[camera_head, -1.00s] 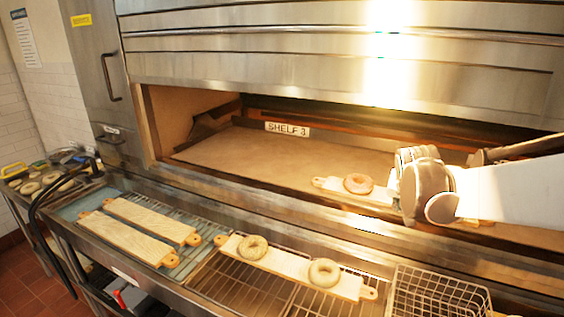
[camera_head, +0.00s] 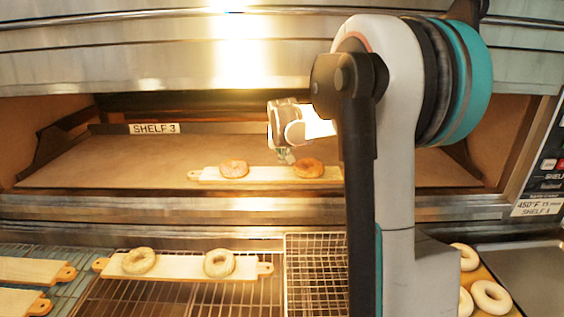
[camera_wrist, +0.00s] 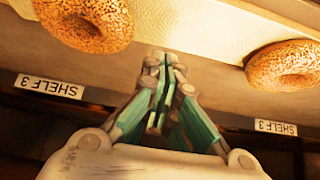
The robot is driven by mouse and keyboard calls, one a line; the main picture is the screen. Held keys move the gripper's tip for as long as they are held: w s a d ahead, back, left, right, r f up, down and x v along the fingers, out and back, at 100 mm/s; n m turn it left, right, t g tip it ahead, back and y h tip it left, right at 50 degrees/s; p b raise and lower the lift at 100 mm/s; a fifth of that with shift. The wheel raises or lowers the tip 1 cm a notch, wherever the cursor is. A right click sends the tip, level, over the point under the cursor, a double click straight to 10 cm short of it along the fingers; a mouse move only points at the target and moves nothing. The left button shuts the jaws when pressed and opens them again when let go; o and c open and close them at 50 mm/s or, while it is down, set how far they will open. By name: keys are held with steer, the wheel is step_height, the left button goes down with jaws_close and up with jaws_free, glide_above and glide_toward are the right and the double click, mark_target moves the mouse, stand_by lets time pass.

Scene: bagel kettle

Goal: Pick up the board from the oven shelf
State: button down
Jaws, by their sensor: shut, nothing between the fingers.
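A long pale wooden board (camera_head: 266,174) lies on the oven shelf (camera_head: 100,160) near its front edge, with a rounded handle at its left end. It carries two bagels, a left one (camera_head: 234,169) and a browner right one (camera_head: 308,168). My gripper (camera_head: 286,156) is inside the oven, just behind or above the board between the two bagels. In the wrist view its teal fingers (camera_wrist: 160,75) are closed together and empty, pointing toward the pale board (camera_wrist: 190,30) between the seeded bagels (camera_wrist: 85,20). My arm hides the board's right end in the head view.
A second board with two bagels (camera_head: 180,266) lies on the wire rack in front of the oven. A wire basket (camera_head: 315,270) stands right of it. Bare boards (camera_head: 30,270) are at the left. The oven's upper front (camera_head: 150,65) hangs above the opening.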

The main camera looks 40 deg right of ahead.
mark_target(283, 171)
steer(key=w+d, duration=0.2)
steer(key=w, duration=0.1)
steer(key=w+d, duration=0.2)
steer(key=shift+w+b, duration=0.25)
steer(key=shift+b, duration=0.15)
step_height(283, 171, down, 5)
steer(key=shift+f+b, duration=0.1)
steer(key=shift+b, duration=0.65)
steer(key=shift+s+a, duration=0.25)
steer(key=shift+s, duration=0.15)
steer(key=shift+w, duration=0.1)
steer(key=s+a, duration=0.2)
steer(key=s, duration=0.1)
steer(key=s+a, duration=0.1)
steer(key=s, duration=0.1)
steer(key=shift+s+a, duration=0.15)
steer(key=shift+a, duration=0.25)
